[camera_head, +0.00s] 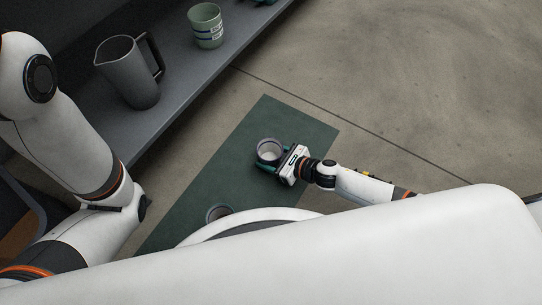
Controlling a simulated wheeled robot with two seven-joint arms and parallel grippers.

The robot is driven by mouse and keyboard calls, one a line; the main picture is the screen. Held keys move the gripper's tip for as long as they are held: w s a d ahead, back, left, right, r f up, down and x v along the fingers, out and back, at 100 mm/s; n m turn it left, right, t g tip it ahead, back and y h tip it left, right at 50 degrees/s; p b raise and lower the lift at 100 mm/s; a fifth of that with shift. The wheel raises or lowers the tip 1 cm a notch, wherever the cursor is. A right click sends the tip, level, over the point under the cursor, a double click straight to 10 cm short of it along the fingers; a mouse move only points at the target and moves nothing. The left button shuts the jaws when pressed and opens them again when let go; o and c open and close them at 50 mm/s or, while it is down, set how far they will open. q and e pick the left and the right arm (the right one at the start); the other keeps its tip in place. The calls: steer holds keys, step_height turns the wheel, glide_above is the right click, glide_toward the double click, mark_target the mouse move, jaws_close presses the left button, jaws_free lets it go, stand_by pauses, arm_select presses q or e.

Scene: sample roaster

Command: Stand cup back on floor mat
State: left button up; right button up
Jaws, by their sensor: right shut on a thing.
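A cup (269,151) with a pale inside and a dark purplish rim stands upright, as far as I can see, over the green floor mat (298,122). My right gripper (268,157) reaches in from the right and is shut on this cup, one finger on either side of it. I cannot tell whether the cup's base touches the mat.
A second round cup-like thing (218,213) is on the mat, partly hidden by my body. A grey shelf (185,85) at upper left holds a dark jug (130,75) and a pale green cup (206,26). Bare concrete floor (420,90) lies open to the right.

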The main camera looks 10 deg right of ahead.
steer(key=shift+f, duration=0.2)
steer(key=o, duration=1.3)
steer(key=shift+c, duration=0.2)
steer(key=shift+r, duration=0.2)
steer(key=shift+s+d+r+p, duration=0.2)
steer(key=shift+r+p, duration=0.05)
steer(key=shift+p, duration=0.15)
steer(key=p+v, duration=0.4)
steer(key=v, duration=0.6)
steer(key=shift+s+d+p, duration=0.2)
steer(key=shift+s+p, duration=0.1)
steer(key=shift+p, duration=0.05)
steer(key=shift+s+d+r, duration=0.1)
steer(key=shift+s+d, duration=0.1)
steer(key=shift+d, duration=0.05)
